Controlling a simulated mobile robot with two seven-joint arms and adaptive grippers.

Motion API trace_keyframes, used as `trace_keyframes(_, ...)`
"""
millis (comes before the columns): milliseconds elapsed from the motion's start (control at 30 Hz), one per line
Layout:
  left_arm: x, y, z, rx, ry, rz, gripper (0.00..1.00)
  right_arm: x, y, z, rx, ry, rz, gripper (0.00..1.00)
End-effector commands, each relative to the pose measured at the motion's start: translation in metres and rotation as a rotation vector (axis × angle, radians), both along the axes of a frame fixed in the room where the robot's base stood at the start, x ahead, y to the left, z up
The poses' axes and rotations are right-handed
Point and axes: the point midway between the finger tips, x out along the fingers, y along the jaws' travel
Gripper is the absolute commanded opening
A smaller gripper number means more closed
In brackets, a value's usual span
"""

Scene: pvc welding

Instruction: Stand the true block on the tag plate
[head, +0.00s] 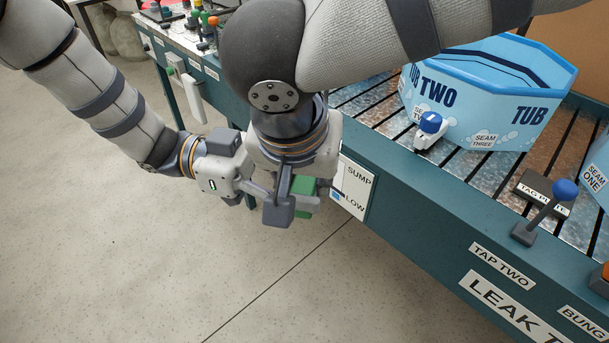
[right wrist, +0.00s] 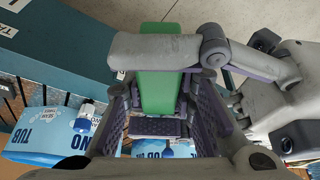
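A green block (head: 304,186) is between the fingers of my right gripper (head: 300,190), in front of the bench edge. It also shows in the right wrist view (right wrist: 161,85), with the purple finger pads closed on its sides. My left gripper (head: 250,190) reaches in from the left. One of its grey fingers (right wrist: 155,50) lies across the block in the right wrist view; its other finger is hidden, so its grip is unclear. The dark tag plate (head: 528,184) lies on the slatted bench at the right, with nothing seen standing on it. No marking on the block is readable.
A lever with a blue ball (head: 565,190) stands in front of the tag plate and partly overlaps it. Another blue tub (head: 598,165) is at the right edge. Open floor lies left.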

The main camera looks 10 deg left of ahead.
Motion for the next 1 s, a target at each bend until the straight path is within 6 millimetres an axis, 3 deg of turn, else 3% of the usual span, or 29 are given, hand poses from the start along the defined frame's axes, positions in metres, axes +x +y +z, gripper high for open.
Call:
trace_keyframes(33, -0.001, -0.002, 0.001, -0.004, 0.0, -0.006, 0.3, -0.001, 0.005, 0.001, 0.013, -0.001, 0.009, 0.0)
trace_keyframes(67, -0.001, -0.002, 0.001, -0.004, 0.0, -0.006, 0.6, -0.001, 0.005, 0.001, 0.014, -0.001, 0.009, 0.0)
trace_keyframes(167, -0.001, -0.002, 0.001, -0.004, 0.0, -0.006, 0.81, -0.001, 0.005, 0.001, 0.014, -0.001, 0.009, 0.0)
trace_keyframes(467, -0.001, -0.001, 0.001, -0.003, 0.0, -0.004, 0.81, -0.001, 0.004, 0.001, 0.01, 0.0, 0.006, 0.0)
trace_keyframes(567, 0.001, 0.008, 0.001, -0.004, -0.002, -0.001, 0.81, -0.001, 0.003, 0.001, 0.009, 0.0, 0.006, 0.0)
trace_keyframes(800, 0.005, 0.071, 0.001, -0.002, -0.002, 0.0, 0.81, -0.001, 0.003, 0.001, 0.009, 0.0, 0.006, 0.0)
trace_keyframes(1000, 0.007, 0.109, 0.001, -0.003, -0.001, -0.003, 0.81, -0.001, 0.003, 0.001, 0.008, 0.0, 0.006, 0.0)
